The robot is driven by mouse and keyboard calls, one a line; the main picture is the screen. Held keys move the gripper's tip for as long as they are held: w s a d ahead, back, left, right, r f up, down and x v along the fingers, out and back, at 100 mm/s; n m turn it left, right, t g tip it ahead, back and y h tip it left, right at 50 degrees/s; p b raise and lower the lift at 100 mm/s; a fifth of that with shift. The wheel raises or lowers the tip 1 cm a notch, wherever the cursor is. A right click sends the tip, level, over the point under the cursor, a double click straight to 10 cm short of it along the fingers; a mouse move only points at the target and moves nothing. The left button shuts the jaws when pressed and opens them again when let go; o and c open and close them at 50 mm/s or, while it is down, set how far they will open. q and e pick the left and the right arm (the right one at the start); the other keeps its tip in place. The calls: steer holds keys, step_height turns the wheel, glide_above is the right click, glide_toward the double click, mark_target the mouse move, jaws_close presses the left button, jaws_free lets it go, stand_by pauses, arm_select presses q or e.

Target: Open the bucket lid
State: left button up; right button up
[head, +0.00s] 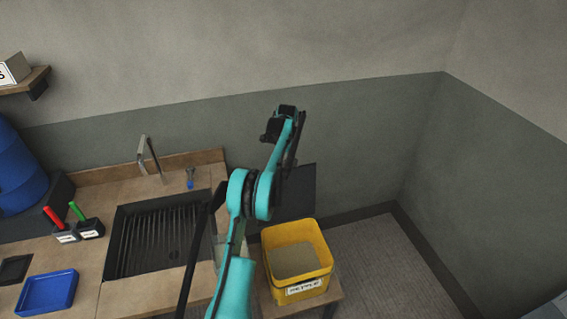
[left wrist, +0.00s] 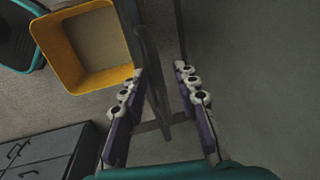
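The yellow bucket (head: 320,272) stands on a small wooden stand with its top uncovered, showing a flat beige-grey inside. A dark flat panel, which looks like its lid (head: 301,188), stands upright behind the bucket, partly hidden by my left arm. My left gripper (head: 286,122) is above and behind the bucket. In the left wrist view the bucket (left wrist: 52,48) is at upper left. There the two fingers of my left gripper (left wrist: 158,80) are spread apart, with the dark panel seen nearly edge-on between them; contact is not clear. My right gripper is not in view.
A wooden counter (head: 140,293) with a dark sink (head: 150,235) and a tap (head: 148,160) lies left of the bucket. A blue tray (head: 47,292) and red- and green-handled tools are further left. Grey walls stand close behind; the floor (head: 375,260) on the right is clear.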

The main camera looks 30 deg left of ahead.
arm_select(q)
step_height(320, 180, up, 12)
steer(key=s+d, duration=0.1)
steer(key=shift+s+d, duration=0.15)
steer(key=shift+d, duration=0.05)
steer(key=shift+f, duration=0.1)
stand_by(0.3)
steer(key=s+d+r+n+t+b, duration=0.1)
steer(key=s+d+r+n+b, duration=0.15)
steer(key=s+d, duration=0.55)
steer(key=s+d+r+n+t+b, duration=0.15)
steer(key=s+d+b, duration=0.3)
steer(key=d, duration=0.55)
steer(key=s+d+f+n+t+b, duration=0.1)
steer(key=s+d+f, duration=0.3)
steer(key=s, duration=0.4)
steer(key=s+d+f+n+t+h+b, duration=0.1)
steer(key=s+d+f+b, duration=0.1)
steer(key=s+d+f, duration=0.2)
steer(key=s+d+f+n+t+b, duration=0.1)
steer(key=s+d+f+n+b, duration=0.1)
steer(key=s+d+f, duration=0.3)
steer(key=s+f, duration=0.3)
steer(key=s, duration=0.4)
steer(key=shift+f+h+b, duration=0.3)
steer(key=shift+f, duration=0.05)
